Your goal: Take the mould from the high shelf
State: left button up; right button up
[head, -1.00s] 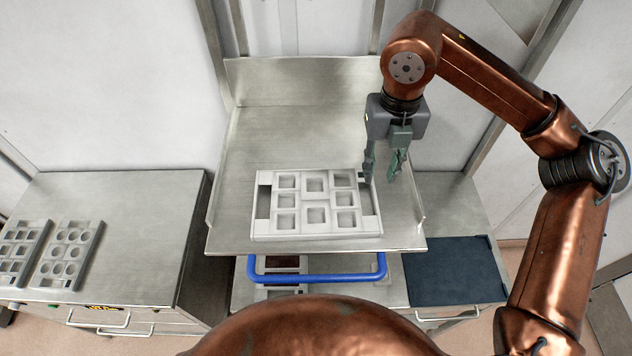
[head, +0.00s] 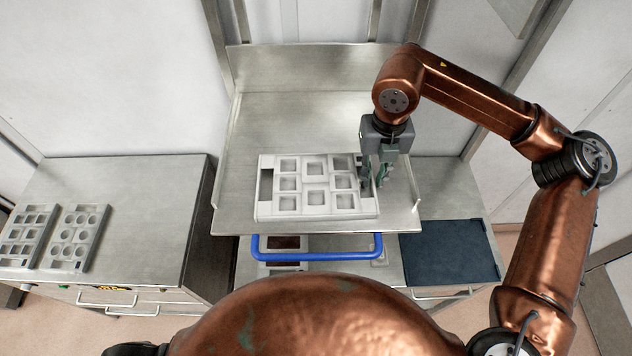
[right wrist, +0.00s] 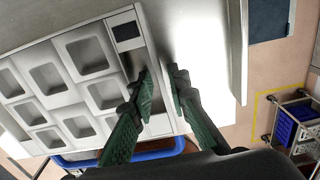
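The mould (head: 315,207), a pale grey tray with rows of square pockets and a slot at each end, lies flat on the high metal shelf (head: 300,120). My right gripper (head: 377,178) is at its right end. In the right wrist view the right gripper (right wrist: 163,82) has its fingers apart, one over the end slot of the mould (right wrist: 85,52) and one outside its end rim. A gap shows between the fingertips; whether they touch the rim cannot be told. My left gripper is not in view.
A blue bar (head: 318,254) runs below the shelf's front edge. The left cabinet (head: 140,215) bears two other moulds (head: 75,238). A dark blue mat (head: 450,250) lies on the lower right surface. The shelf behind the mould is clear.

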jog(key=shift+s+r, duration=0.1)
jog(key=shift+s, duration=0.05)
grip_shut()
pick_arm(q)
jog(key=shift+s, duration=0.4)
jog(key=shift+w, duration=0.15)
pick_arm(e)
jog(key=shift+r, duration=0.1)
jog(key=shift+r, duration=0.55)
pick_arm(q)
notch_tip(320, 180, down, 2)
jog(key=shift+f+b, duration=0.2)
jog(key=shift+b, duration=0.95)
pick_arm(e)
jog(key=s+d+r, duration=0.2)
jog(key=s+r, duration=1.1)
jog(key=r, duration=0.2)
jog(key=shift+s+d+r, duration=0.15)
jog(key=shift+s+r, duration=0.2)
jog(key=shift+s+d, duration=0.1)
